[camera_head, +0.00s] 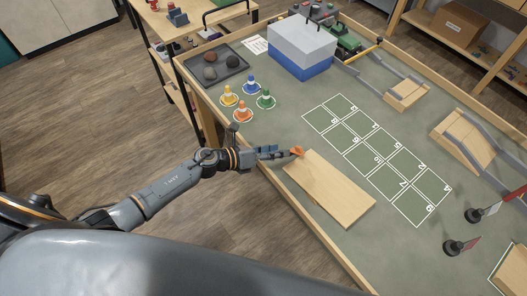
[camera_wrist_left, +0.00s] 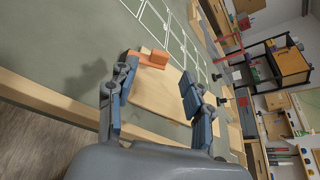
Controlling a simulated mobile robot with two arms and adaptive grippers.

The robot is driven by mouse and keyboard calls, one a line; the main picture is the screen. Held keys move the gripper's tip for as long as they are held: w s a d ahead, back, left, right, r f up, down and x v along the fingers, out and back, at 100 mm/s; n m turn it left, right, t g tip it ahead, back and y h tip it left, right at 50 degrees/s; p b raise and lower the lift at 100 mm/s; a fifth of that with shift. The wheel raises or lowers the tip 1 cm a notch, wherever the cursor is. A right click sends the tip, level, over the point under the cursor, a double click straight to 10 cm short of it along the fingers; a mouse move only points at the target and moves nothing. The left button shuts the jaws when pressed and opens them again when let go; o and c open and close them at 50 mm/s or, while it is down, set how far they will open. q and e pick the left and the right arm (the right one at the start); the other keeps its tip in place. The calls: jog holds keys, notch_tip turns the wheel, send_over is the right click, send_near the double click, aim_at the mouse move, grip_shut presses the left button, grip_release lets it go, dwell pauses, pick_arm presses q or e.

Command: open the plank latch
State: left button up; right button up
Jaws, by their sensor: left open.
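The plank (camera_head: 328,189) is a light wooden board lying flat at the near edge of the green table. The latch (camera_head: 298,151) is a small orange piece at the plank's far left end. In the left wrist view the orange latch (camera_wrist_left: 150,59) shows at the far end of the plank (camera_wrist_left: 158,97). My left gripper (camera_head: 286,152) is just left of the latch at that end. In the left wrist view its blue-grey fingers (camera_wrist_left: 158,76) are spread, with the latch nearer the left finger. I cannot tell whether that finger touches it. My right gripper is not in view.
Several small coloured cones (camera_head: 243,112) stand left of the plank, beyond my arm. A dark tray (camera_head: 215,69) with stones and a blue-and-white box (camera_head: 302,50) are farther back. A numbered grid (camera_head: 375,160) lies right of the plank. The wooden table edge (camera_head: 330,242) runs along the near side.

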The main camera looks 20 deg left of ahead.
aim_at(298, 151)
pick_arm(q)
jog(key=v, duration=0.5)
jog(key=shift+s, duration=0.1)
jog(key=shift+c, duration=0.2)
jog(key=shift+d, duration=0.2)
jog(key=shift+c, duration=0.6)
jog(key=s+d+f+n+t+y, duration=0.1)
jog(key=s+d+n+t+y, duration=0.15)
jog(key=n, duration=0.95)
jog(key=s+d+f+n+t+y, duration=0.1)
jog(key=s+d+n+t+y, duration=0.2)
jog(key=n, duration=0.9)
jog(key=shift+y, duration=0.35)
jog(key=x, duration=1.4)
jog(key=shift+w+d, duration=0.1)
jog(key=shift+w, duration=0.15)
